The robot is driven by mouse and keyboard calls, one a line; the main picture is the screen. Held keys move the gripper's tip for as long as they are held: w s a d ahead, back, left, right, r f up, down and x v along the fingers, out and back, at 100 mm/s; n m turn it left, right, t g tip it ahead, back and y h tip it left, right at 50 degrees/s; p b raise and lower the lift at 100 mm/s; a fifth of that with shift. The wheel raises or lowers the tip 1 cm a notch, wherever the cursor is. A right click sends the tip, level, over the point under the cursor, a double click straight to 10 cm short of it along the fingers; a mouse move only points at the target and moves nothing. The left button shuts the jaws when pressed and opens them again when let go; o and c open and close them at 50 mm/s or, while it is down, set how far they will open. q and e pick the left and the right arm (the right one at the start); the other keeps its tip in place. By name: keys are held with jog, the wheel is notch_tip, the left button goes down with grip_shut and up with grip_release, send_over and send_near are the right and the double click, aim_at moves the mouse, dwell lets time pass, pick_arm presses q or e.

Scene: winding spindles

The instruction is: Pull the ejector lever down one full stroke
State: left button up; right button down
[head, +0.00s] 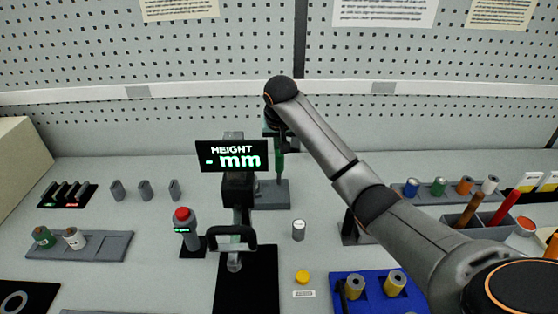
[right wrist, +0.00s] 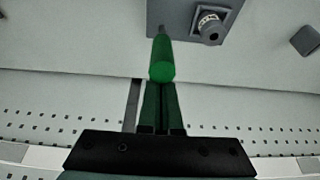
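The ejector lever, with a green grip (right wrist: 162,60), extends from a grey block (right wrist: 195,18) in the right wrist view. In the head view it shows as a narrow green upright piece (head: 280,166) above a grey base (head: 272,196), behind the display. My right gripper (right wrist: 164,90) has its two fingers together with only a thin gap between them. The grip's round end overlaps the fingertips in that view; I cannot tell whether they touch. My left gripper is not in view.
The "HEIGHT - mm" display (head: 231,156) stands left of the lever. A red-topped post (head: 184,228), a black-handled device (head: 233,240) and a white-topped cylinder (head: 298,230) stand in front. A blue tray (head: 378,303) holds spools. The pegboard wall (head: 200,70) is behind.

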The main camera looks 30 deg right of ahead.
jog(key=shift+w+d, duration=0.25)
jog(key=shift+w, duration=0.15)
jog(key=shift+w+d, duration=0.3)
jog(key=shift+w, duration=0.3)
jog(key=shift+w+d+f, duration=0.1)
jog(key=shift+w+d, duration=0.1)
jog(key=shift+w+d+f, duration=0.1)
jog(key=shift+w+d, duration=0.15)
jog(key=shift+w, duration=0.15)
jog(key=shift+w+d, duration=0.1)
jog(key=shift+w, duration=0.1)
notch_tip(320, 180, up, 9)
jog(key=shift+w+d, duration=0.25)
jog(key=shift+w, duration=0.15)
dwell(0.5)
jog(key=shift+f, duration=0.15)
dwell(0.3)
